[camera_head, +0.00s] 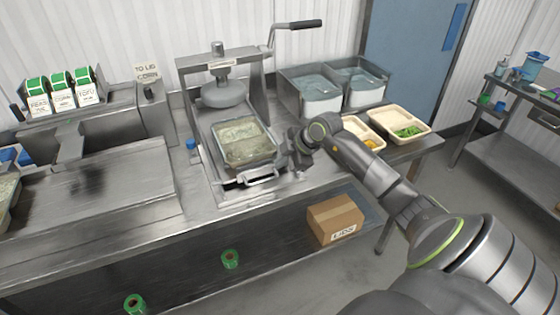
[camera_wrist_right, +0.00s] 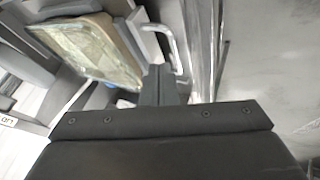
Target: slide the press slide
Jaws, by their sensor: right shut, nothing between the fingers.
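The press (camera_head: 222,75) stands at the back of the steel counter, with a round grey press head and a crank lever at upper right. Its slide (camera_head: 214,150) is out in front of the head and carries a tray (camera_head: 245,142) with a clear film-like top. The slide's handle (camera_head: 262,178) is a metal bar at the front; it also shows in the right wrist view (camera_wrist_right: 178,48). My right gripper (camera_head: 292,163) is just right of the tray and handle. Its fingers are shut and empty beside the handle in the wrist view (camera_wrist_right: 158,72). My left gripper is out of view.
Two food trays (camera_head: 405,124) stand on the right of the counter, partly behind my right arm. Two clear-lidded bins (camera_head: 318,95) stand behind them. A blue-capped item (camera_head: 191,144) sits left of the slide. A cardboard box (camera_head: 335,219) is on the lower shelf.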

